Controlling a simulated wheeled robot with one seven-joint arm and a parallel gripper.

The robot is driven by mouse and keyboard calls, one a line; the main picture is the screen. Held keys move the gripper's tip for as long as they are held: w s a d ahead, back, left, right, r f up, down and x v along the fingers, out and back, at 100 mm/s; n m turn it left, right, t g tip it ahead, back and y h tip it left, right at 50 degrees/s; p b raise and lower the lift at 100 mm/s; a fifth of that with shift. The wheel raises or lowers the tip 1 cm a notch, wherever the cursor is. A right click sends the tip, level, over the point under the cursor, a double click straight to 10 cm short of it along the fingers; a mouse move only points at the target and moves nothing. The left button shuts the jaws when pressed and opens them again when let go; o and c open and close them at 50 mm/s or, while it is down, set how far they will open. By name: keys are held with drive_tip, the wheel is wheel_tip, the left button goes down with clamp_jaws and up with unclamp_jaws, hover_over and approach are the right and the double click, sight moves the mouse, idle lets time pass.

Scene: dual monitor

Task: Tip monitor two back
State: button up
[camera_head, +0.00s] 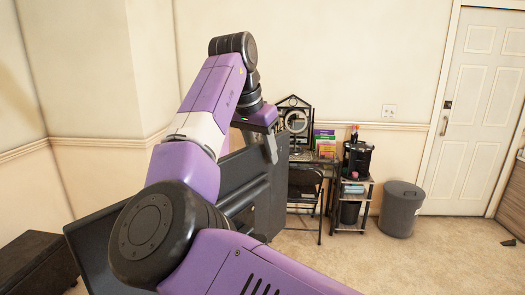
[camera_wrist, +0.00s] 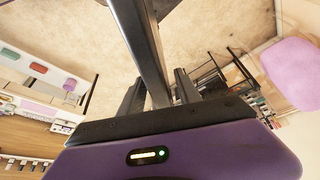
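Two dark flat panels, which look like the dual monitor, stand behind my arm in the head view. The right panel (camera_head: 267,200) is upright and seen at a slant; the left one (camera_head: 88,252) is lower and mostly covered by my arm. I cannot tell for sure which is monitor two. My gripper (camera_head: 268,148) points down at the right panel's upper edge. In the wrist view my gripper (camera_wrist: 160,88) has its two fingers apart, with a long dark edge (camera_wrist: 150,45), likely that panel's, running between them. I cannot tell whether either finger touches it.
A desk with a ring-light mirror (camera_head: 296,122) and a folding chair (camera_head: 304,185) stand behind. A small cart (camera_head: 351,205) with a black machine and a grey bin (camera_head: 401,208) stand right of it. A dark bench (camera_head: 35,262) is at lower left.

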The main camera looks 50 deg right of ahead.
clamp_jaws()
idle(1.5)
